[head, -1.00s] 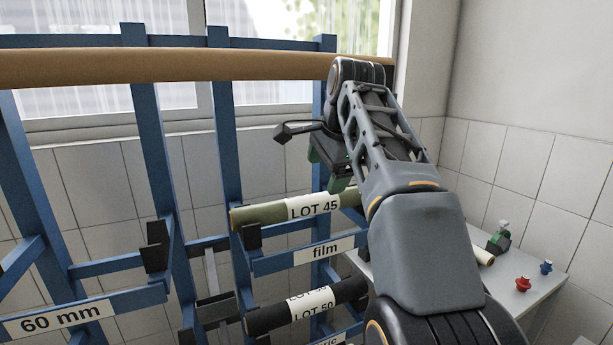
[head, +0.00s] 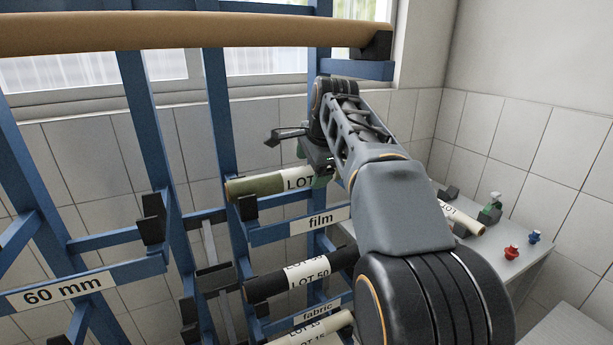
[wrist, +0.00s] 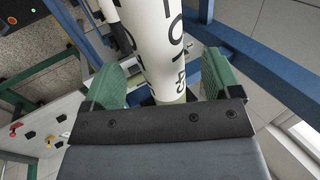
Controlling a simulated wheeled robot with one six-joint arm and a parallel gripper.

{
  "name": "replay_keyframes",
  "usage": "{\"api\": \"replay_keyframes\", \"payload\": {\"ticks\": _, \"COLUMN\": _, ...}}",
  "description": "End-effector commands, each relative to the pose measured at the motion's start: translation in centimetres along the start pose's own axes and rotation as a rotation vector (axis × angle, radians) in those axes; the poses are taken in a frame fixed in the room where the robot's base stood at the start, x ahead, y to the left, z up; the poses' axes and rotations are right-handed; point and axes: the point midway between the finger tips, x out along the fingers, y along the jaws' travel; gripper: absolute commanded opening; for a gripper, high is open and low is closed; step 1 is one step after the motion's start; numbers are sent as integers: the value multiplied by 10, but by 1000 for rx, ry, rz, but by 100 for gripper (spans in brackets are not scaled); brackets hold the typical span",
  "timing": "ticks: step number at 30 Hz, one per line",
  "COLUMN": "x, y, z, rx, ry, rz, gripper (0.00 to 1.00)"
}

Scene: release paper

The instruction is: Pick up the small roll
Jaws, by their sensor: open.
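An olive small roll (head: 255,187) with a white LOT label (head: 298,179) lies across the blue rack, above the "film" sign. In the wrist view the white label (wrist: 157,45) of this roll shows between the two green fingers of my gripper (wrist: 162,78). My gripper (head: 322,170) is open around the roll, one finger on each side. I cannot tell whether the fingers touch it. My arm hides the roll's right end in the head view. A black roll (head: 270,286) labelled LOT 50 lies on the rack below.
A long brown roll (head: 180,35) spans the top of the rack. Pale rolls (head: 325,330) lie at the bottom. A grey table (head: 490,245) at right holds another pale roll (head: 465,222), red (head: 511,252) and blue (head: 534,237) knobs and a green item (head: 490,214).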

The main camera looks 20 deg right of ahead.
Motion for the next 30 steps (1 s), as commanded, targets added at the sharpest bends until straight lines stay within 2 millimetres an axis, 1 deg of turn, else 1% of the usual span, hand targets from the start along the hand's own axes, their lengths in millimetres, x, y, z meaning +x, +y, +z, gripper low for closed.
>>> {"api": "replay_keyframes", "payload": {"ticks": 3, "x": 15, "y": 0, "z": 0, "rx": 0, "ry": -1, "rz": 3, "gripper": 83}}
{"api": "replay_keyframes", "payload": {"ticks": 7, "x": 26, "y": 0, "z": -1, "rx": 0, "ry": -1, "rz": 2, "gripper": 83}}
{"api": "replay_keyframes", "payload": {"ticks": 16, "x": 28, "y": 0, "z": -1, "rx": 0, "ry": 0, "rz": 0, "gripper": 83}}
{"api": "replay_keyframes", "payload": {"ticks": 30, "x": 28, "y": 0, "z": 0, "rx": 0, "ry": 0, "rz": 0, "gripper": 38}}
